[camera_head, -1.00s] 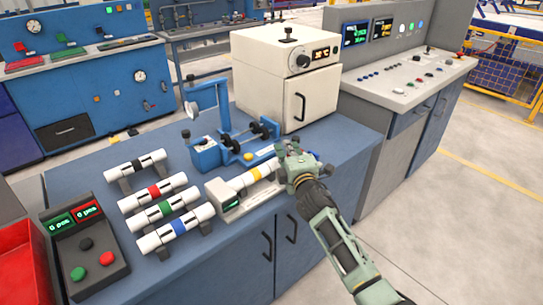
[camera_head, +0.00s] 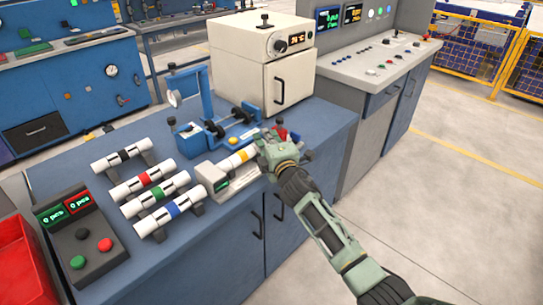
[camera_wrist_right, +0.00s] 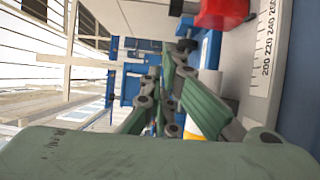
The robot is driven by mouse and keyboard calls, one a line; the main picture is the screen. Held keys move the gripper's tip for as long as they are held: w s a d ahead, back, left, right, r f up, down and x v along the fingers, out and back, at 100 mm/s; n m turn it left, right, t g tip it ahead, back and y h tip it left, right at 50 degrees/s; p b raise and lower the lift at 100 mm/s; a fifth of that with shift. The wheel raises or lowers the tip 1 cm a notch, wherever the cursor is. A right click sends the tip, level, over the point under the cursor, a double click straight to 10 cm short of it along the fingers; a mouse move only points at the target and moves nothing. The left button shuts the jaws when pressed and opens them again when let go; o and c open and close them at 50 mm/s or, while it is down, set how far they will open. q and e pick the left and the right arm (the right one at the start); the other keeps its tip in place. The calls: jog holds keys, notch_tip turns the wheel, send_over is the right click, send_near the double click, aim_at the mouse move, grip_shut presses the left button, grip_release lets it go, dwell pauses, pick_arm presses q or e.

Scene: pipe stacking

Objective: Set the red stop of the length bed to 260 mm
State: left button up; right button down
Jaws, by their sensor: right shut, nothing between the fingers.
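The length bed (camera_head: 217,181) lies along the bench's front edge, with a white pipe with a yellow band (camera_head: 242,157) in it. The red stop (camera_head: 281,131) shows just behind my right gripper (camera_head: 264,138), near the bed's right end. In the right wrist view the red stop (camera_wrist_right: 222,13) is at the top, beside the printed scale (camera_wrist_right: 267,48), whose legible numbers include 200, 220 and 240. My right gripper's fingers (camera_wrist_right: 165,90) are shut and empty, apart from the stop. I cannot read the stop's exact setting. My left gripper is not in view.
Several white pipes with coloured bands (camera_head: 150,180) rest on supports at left. A blue fixture (camera_head: 205,138) stands behind the bed, and a cream oven (camera_head: 262,65) farther back. A button box (camera_head: 82,240) is at front left. The floor at right is clear.

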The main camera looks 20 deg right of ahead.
jog(key=s+d+f+m+g+h, duration=0.1)
jog(key=s+d+f+m+g, duration=0.15)
jog(key=s+f+m, duration=0.65)
jog(key=s+d+f+m+g+h, duration=0.15)
jog(key=s+f+g, duration=0.25)
jog(key=s, duration=1)
jog(key=s+a+f+m+g+y, duration=0.1)
jog(key=s+f+m+g, duration=0.25)
jog(key=s, duration=0.95)
jog(key=s+a+f+m+g+y, duration=0.1)
jog(key=s+f+m+g, duration=0.3)
jog(key=s, duration=0.9)
notch_tip(320, 180, down, 23)
jog(key=s+n+g+p, duration=0.1)
jog(key=s+g, duration=0.1)
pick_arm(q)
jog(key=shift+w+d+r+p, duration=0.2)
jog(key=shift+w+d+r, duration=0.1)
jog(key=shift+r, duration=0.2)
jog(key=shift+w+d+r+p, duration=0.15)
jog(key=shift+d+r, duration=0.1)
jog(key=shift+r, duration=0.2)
pick_arm(e)
jog(key=s+d+f+g, duration=0.1)
jog(key=s+d+f, duration=0.1)
jog(key=s+f, duration=1.4)
jog(key=shift+s+d+n, duration=0.3)
jog(key=shift+s, duration=0.1)
